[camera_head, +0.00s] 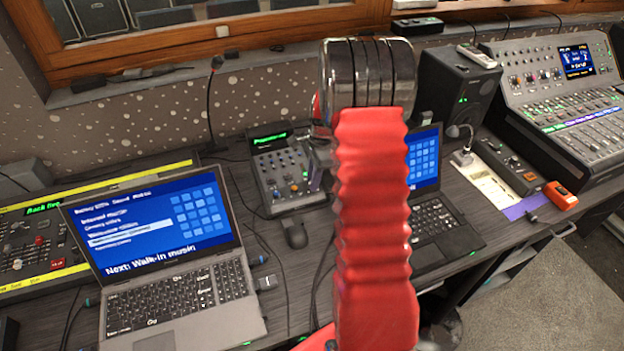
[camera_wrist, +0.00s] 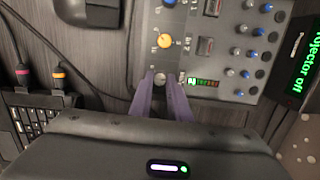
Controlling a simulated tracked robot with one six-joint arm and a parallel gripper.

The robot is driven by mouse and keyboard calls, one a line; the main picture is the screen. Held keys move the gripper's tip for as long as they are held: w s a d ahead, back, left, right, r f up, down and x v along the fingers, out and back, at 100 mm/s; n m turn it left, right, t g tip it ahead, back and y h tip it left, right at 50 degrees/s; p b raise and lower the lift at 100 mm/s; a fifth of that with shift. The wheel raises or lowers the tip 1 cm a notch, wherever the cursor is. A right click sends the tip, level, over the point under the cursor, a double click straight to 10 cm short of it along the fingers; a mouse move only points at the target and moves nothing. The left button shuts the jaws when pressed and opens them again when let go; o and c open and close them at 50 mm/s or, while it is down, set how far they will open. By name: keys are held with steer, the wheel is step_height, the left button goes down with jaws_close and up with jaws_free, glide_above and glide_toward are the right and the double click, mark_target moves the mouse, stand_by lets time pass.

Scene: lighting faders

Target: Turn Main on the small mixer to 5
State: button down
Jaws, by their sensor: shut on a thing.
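The small mixer (camera_head: 272,181) stands on the desk at the centre of the head view, with a green-lit display on top. In the wrist view its grey panel (camera_wrist: 222,14) appears turned on its side. My gripper (camera_wrist: 161,77) has two purple fingers at the panel's near edge, shut on a small grey knob (camera_wrist: 160,79) between their tips. An orange knob (camera_wrist: 164,41) lies just beyond it. Labels and the pointer on the gripped knob are too small to read. In the head view my red arm partly hides the gripper.
A laptop (camera_head: 160,280) stands at the left front and another laptop (camera_head: 435,222) at the right. A dark mouse (camera_head: 294,233) lies in front of the small mixer. A gooseneck microphone (camera_head: 210,110) stands behind. A larger mixer (camera_head: 545,92) is at the far right.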

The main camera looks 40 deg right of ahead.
steer(key=shift+w+a+m, duration=0.1)
steer(key=shift+a+m, duration=0.05)
steer(key=shift+m, duration=1.05)
steer(key=c, duration=1.7)
jaws_free()
steer(key=shift+o, duration=0.2)
step_height(320, 180, up, 14)
steer(key=s+d, duration=0.1)
steer(key=shift+s+d+f, duration=0.2)
steer(key=shift+s+d, duration=0.05)
steer(key=shift+s, duration=0.05)
